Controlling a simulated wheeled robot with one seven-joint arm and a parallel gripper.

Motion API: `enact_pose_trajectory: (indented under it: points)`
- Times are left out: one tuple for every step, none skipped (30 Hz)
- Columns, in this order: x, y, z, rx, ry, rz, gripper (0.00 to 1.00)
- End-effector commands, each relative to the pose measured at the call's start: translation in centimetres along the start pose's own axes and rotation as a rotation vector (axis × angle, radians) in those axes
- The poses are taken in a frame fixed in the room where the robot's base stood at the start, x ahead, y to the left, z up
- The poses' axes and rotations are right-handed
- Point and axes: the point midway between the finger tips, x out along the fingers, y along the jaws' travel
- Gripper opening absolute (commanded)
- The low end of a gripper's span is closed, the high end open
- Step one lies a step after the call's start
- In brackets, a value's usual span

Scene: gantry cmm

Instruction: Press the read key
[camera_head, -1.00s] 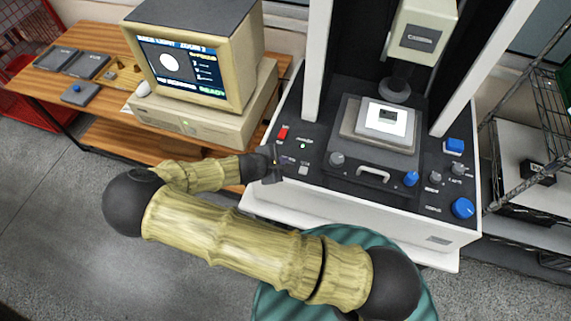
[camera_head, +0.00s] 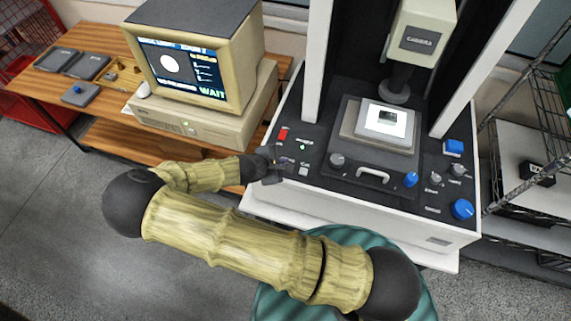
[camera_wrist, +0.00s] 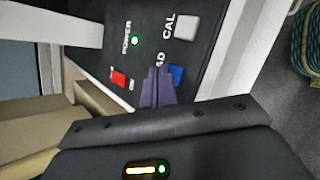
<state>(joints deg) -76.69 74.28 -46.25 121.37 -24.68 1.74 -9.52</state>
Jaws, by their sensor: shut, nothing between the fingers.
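The read key is a blue key (camera_wrist: 177,74) in the wrist view, with its label partly covered by my fingers so that only the last letters show. My gripper (camera_wrist: 158,72) is shut and empty, its fingertips at the left edge of the blue key; whether they touch it I cannot tell. In the head view my gripper (camera_head: 284,165) is over the left front of the machine's dark control panel (camera_head: 322,178) and hides the blue key. The computer monitor (camera_head: 190,65) reads "WAIT" in green at its lower right.
A grey CAL key (camera_wrist: 187,27), a red switch (camera_wrist: 119,77) and a green power light (camera_wrist: 134,41) are close by on the panel. A stage (camera_head: 350,145) with a white plate, knobs and a machine column stand to the right. The wooden bench (camera_head: 110,105) is at left.

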Motion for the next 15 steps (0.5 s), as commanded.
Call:
enact_pose_trajectory:
  points:
    - [-0.35, 0.25, 0.26, 0.0, 0.0, 0.0, 0.0]
    - [-0.43, 0.31, 0.32, 0.0, 0.0, 0.0, 0.0]
    - [-0.51, 0.37, 0.38, 0.0, -0.001, 0.0, 0.0]
    - [-0.54, 0.39, 0.41, 0.0, -0.001, 0.0, 0.0]
    - [-0.56, 0.4, 0.42, 0.0, -0.001, 0.0, 0.0]
    - [-0.55, 0.4, 0.42, 0.0, -0.001, 0.0, 0.0]
    - [-0.54, 0.39, 0.41, 0.0, -0.001, 0.0, 0.0]
    - [-0.52, 0.38, 0.4, 0.0, -0.001, 0.0, 0.0]
    - [-0.51, 0.37, 0.39, 0.0, -0.001, 0.0, 0.0]
    - [-0.51, 0.37, 0.39, 0.0, -0.001, 0.0, 0.0]
    - [-0.51, 0.38, 0.39, 0.0, -0.001, 0.0, 0.0]
    - [-0.51, 0.38, 0.39, 0.0, -0.001, 0.0, 0.0]
    - [-0.52, 0.39, 0.39, 0.0, -0.001, 0.0, 0.0]
    - [-0.56, 0.42, 0.42, 0.0, -0.001, 0.0, 0.0]
    - [-0.67, 0.5, 0.5, 0.001, 0.0, 0.0, 0.0]
